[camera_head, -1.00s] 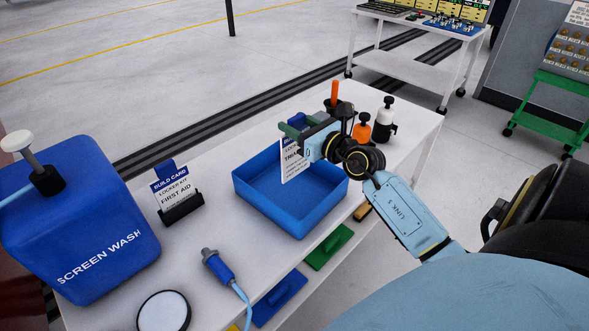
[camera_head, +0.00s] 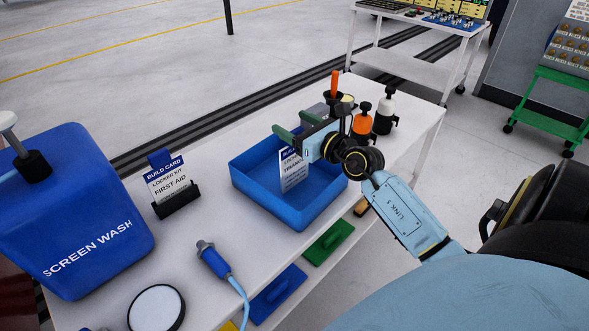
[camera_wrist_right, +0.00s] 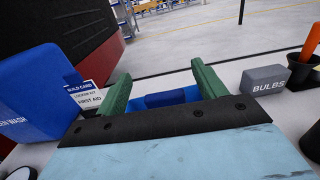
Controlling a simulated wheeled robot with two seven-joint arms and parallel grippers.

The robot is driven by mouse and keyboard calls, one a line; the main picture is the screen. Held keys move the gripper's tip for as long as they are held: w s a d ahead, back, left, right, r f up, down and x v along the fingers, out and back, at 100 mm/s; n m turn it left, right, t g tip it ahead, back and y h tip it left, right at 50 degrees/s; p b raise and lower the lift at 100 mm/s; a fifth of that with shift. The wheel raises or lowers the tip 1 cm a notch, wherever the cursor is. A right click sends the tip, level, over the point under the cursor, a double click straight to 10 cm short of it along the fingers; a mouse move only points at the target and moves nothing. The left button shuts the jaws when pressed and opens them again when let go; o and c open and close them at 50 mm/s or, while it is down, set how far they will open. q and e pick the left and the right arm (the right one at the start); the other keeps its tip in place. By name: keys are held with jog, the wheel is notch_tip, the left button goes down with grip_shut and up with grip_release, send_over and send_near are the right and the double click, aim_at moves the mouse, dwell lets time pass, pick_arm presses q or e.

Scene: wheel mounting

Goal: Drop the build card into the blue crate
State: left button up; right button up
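The build card (camera_head: 293,171), white with a blue header, is inside the blue crate (camera_head: 262,196), upright and slightly tilted, below my right gripper (camera_head: 298,126). I cannot tell whether it touches the crate floor. The right gripper's green fingers are apart and hold nothing, above the crate's far side. In the right wrist view, the open fingers (camera_wrist_right: 165,85) frame part of the crate (camera_wrist_right: 192,93) and a darker blue piece, probably the card's top. My left gripper is not in view.
A second build card (camera_head: 168,180) stands in a black holder left of the crate. A blue screen wash jug (camera_head: 75,215) is further left. Orange and white bottles (camera_head: 384,112) and a grey bulbs box (camera_wrist_right: 265,78) stand beyond the crate. A blue-handled tool (camera_head: 215,260) lies in front.

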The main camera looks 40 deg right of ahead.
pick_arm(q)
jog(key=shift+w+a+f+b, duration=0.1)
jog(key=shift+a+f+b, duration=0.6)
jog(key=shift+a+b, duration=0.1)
pick_arm(e)
jog(key=s, duration=1.3)
jog(key=shift+s+d, duration=0.2)
jog(key=shift+d, duration=0.2)
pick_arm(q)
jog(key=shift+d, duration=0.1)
